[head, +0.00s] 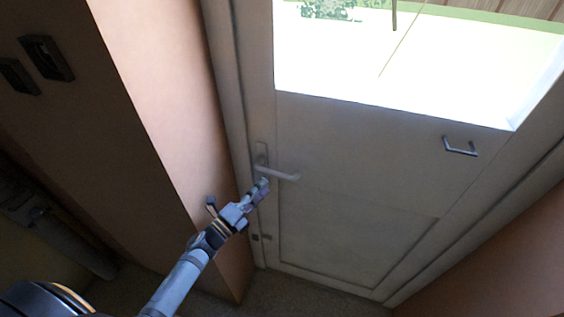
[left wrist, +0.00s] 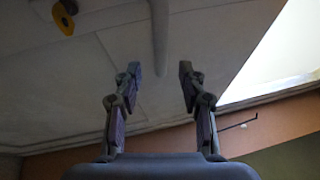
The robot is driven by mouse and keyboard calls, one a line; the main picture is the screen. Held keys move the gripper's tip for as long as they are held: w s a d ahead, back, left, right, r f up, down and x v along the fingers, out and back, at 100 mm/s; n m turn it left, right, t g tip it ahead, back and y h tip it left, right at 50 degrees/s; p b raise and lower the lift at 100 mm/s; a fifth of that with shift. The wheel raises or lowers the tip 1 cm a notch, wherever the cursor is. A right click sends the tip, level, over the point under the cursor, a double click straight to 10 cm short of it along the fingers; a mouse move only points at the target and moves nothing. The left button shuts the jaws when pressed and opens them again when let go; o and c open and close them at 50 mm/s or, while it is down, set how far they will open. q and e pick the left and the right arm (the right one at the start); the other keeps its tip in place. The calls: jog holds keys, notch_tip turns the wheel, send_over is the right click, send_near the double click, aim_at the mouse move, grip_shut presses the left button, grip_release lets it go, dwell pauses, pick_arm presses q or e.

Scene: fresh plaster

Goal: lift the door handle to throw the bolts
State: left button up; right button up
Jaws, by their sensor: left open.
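The door (head: 350,190) is pale, with a window in its upper half, and looks shut. Its lever handle (head: 280,172) is on the left side and points right, tilted slightly down in the head view. My left gripper (head: 262,187) is open and empty, just below the lever near its plate. In the left wrist view a pale bar, which looks like the handle (left wrist: 160,38), lies beyond the gap between the open fingertips (left wrist: 160,82). I cannot tell whether the gripper touches it. My right gripper is not in view.
A small dark pull bar (head: 460,147) is on the door's right side. A pinkish wall corner (head: 160,100) stands close to the left of my arm. Dark switches (head: 46,57) are on the left wall. A yellow fitting (left wrist: 63,19) shows in the left wrist view.

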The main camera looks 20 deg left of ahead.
aim_at(277, 174)
pick_arm(q)
jog(key=shift+w+d+r+p, duration=0.3)
jog(key=shift+w+r+p, duration=0.2)
jog(key=shift+w, duration=0.2)
jog(key=x, duration=0.2)
jog(key=p+x, duration=0.2)
jog(key=x, duration=0.1)
jog(key=shift+w+d+f, duration=0.15)
jog(key=shift+w+f, duration=0.1)
jog(key=shift+w, duration=0.1)
jog(key=shift+w+d, duration=0.15)
jog(key=shift+w, duration=0.05)
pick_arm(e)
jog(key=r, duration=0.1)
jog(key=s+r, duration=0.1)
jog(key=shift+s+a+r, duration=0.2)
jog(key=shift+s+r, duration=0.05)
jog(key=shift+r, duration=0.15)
pick_arm(q)
jog(key=shift+s, duration=0.1)
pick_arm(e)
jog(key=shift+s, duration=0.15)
pick_arm(q)
grip_shut()
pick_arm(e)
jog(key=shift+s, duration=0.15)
